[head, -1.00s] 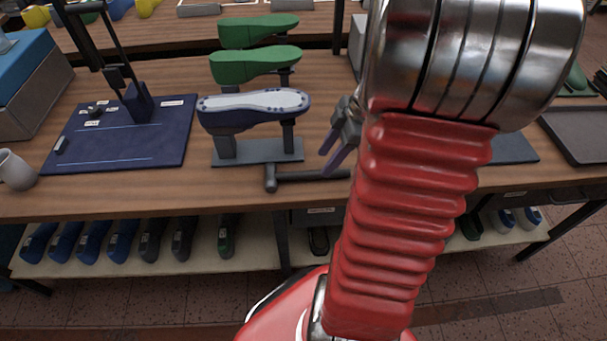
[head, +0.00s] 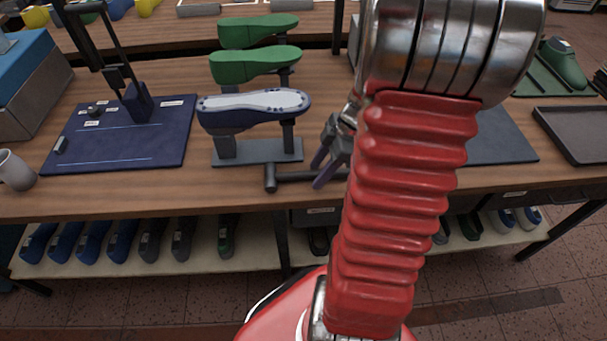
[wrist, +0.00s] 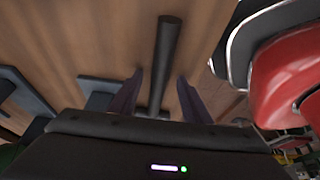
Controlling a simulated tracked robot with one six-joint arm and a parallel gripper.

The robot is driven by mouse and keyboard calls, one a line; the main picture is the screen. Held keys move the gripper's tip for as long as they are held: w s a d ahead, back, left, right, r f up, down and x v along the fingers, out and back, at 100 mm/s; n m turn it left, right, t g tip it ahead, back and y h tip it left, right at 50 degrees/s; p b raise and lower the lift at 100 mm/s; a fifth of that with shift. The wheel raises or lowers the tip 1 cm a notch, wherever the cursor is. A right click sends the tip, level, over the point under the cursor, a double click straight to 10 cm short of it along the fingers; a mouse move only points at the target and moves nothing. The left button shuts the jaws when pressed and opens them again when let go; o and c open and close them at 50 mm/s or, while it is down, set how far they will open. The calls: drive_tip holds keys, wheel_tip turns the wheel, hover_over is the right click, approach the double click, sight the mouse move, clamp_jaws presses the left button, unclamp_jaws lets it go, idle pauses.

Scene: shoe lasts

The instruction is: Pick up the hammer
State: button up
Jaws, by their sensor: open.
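The hammer (head: 294,177) is dark grey and lies on the wooden table near its front edge. Its short head is at the left and its handle runs right, partly hidden behind my gripper and arm. My gripper (head: 319,171) is open, with its purple fingers at the handle. In the wrist view the handle of the hammer (wrist: 166,55) runs up the picture between the two spread fingers of my gripper (wrist: 160,77). The head lies low in that view, partly hidden by the gripper body. I cannot tell how high the fingertips are above the table.
A stand (head: 258,151) with a blue-and-white shoe last (head: 255,105) is just behind the hammer. Green lasts (head: 255,64) stand farther back. A blue mat (head: 120,140) lies left, a dark tray (head: 580,135) right. Several lasts line the lower shelf (head: 255,255).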

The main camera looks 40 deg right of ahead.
sight(319, 172)
drive_tip(key=shift+c, duration=0.5)
clamp_jaws()
drive_tip(key=shift+r, duration=0.1)
wheel_tip(319, 172, up, 10)
idle(0.8)
drive_tip(key=shift+s, duration=0.1)
idle(0.7)
